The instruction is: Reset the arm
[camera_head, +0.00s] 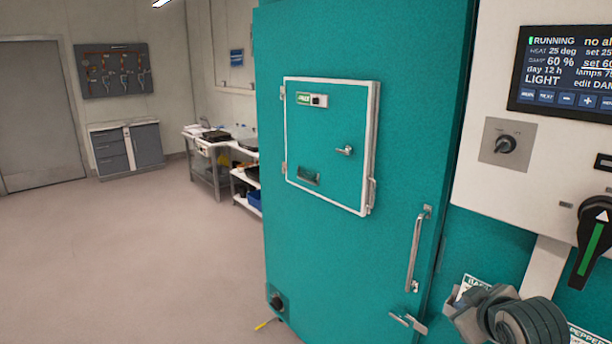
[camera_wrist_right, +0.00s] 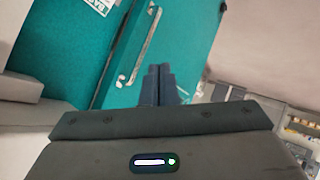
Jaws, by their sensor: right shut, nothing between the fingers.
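My right gripper (camera_head: 462,306) shows at the lower right of the head view, in front of the chamber front and low beside the door. In the right wrist view its two dark fingers (camera_wrist_right: 158,84) are together with nothing between them. The teal chamber door (camera_head: 345,260) fills the middle of the head view, with a vertical bar handle (camera_head: 416,250) and a small lever (camera_head: 407,321) near its right edge. The handle also shows in the right wrist view (camera_wrist_right: 138,50), beyond the fingers; the gripper appears apart from it. My left gripper is not in view.
A control panel with a lit screen (camera_head: 565,70), a knob (camera_head: 505,144) and a black rotary switch (camera_head: 592,240) is at the right. A small hatch (camera_head: 325,145) is in the door. A work table (camera_head: 205,140) and cabinet (camera_head: 127,148) stand behind. The floor (camera_head: 130,250) at left is clear.

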